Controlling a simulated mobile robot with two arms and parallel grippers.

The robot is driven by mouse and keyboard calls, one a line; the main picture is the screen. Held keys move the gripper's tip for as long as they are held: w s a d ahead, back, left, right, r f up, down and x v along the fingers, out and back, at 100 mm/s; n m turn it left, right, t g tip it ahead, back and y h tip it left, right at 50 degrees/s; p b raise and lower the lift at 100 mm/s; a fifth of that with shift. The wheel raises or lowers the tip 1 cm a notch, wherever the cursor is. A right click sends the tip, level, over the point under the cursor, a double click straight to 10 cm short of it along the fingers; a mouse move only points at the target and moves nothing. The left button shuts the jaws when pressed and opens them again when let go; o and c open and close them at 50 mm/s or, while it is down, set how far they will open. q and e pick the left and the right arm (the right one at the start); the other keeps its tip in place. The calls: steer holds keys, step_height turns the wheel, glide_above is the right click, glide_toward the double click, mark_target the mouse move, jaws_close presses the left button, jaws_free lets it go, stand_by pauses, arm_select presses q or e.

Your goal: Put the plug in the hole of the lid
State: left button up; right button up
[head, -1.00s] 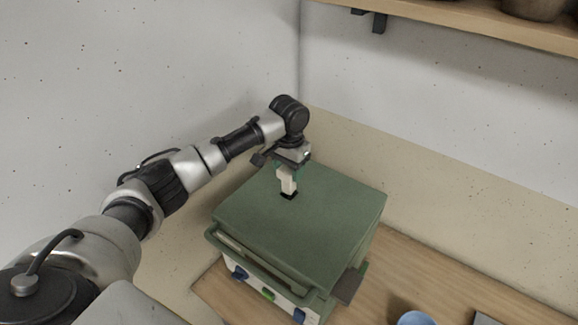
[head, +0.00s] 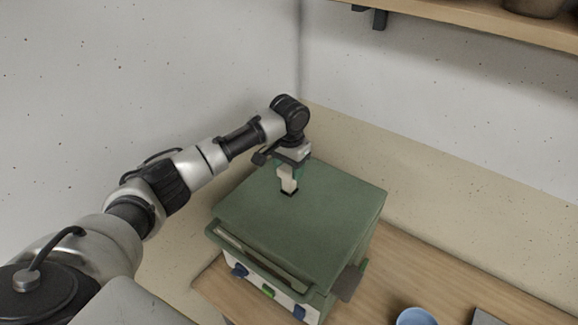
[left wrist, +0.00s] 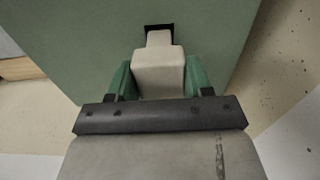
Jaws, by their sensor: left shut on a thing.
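The pale beige plug (head: 288,184) is held upright over the green lid (head: 335,215); it also shows in the left wrist view (left wrist: 159,68). My left gripper (head: 289,172) is shut on it, with a green finger on each side in the left wrist view (left wrist: 159,78). The plug's narrow lower end is at the dark square hole (head: 289,193) in the lid, and hides much of it. Black still shows around the tip in the left wrist view (left wrist: 150,28). I cannot tell how far the tip is inside. My right gripper is not in view.
A blue cup (head: 416,317) stands at the front right. Walls rise behind and left; a shelf (head: 470,25) hangs above right.

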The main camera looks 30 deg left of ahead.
mark_target(289, 183)
arm_select(q)
steer(key=shift+f, duration=0.75)
steer(key=shift+f, duration=0.1)
steer(key=shift+f, duration=0.95)
steer(key=shift+f, duration=0.15)
steer(key=shift+f, duration=0.45)
steer(key=shift+f, duration=0.45)
stand_by(0.3)
steer(key=o, duration=1.3)
steer(key=shift+c, duration=0.2)
